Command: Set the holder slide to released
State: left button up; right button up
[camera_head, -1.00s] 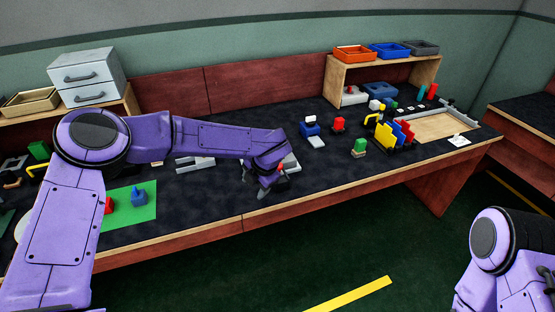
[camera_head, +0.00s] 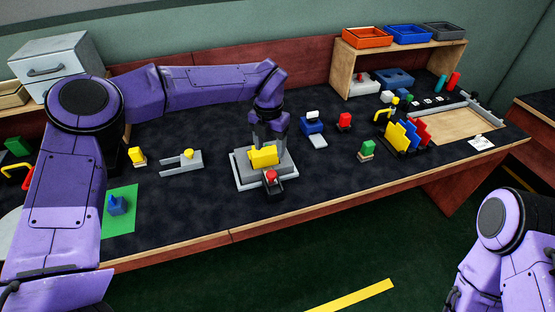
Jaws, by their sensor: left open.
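A grey fixture (camera_head: 240,181) stands near the middle of the bench on a pale base plate. It carries a yellow block (camera_head: 263,156). A small dark piece with a red knob (camera_head: 271,175) sticks out at its front edge; this looks like the slide, but its setting cannot be read. My left gripper (camera_head: 269,143) is open and points down just behind and above the yellow block. Whether its fingers touch the block cannot be told. My right arm shows at the lower right, but its gripper does not show clearly.
A grey bracket with a yellow knob (camera_head: 187,154) and a yellow block (camera_head: 137,156) stand to the left. A rack of coloured plates (camera_head: 406,137) is farther right. The front bench strip is mostly clear.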

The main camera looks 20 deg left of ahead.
pick_arm(q)
jog(key=p, duration=0.1)
send_over(271, 174)
notch_tip(271, 174, down, 5)
jog(key=shift+s+a+r, duration=0.1)
jog(key=shift+s+r, duration=0.05)
jog(key=shift+r, duration=0.05)
jog(key=f, duration=0.3)
jog(key=f+p, duration=0.1)
jog(key=shift+w+d+f, duration=0.2)
jog(key=shift+w+f, duration=0.1)
jog(key=shift+w, duration=0.05)
jog(key=shift+s+a+f, duration=0.1)
jog(key=shift+f, duration=0.2)
pick_arm(e)
jog(key=shift+d+v, duration=0.25)
jog(key=shift+v, duration=0.95)
jog(key=shift+w+r, duration=0.1)
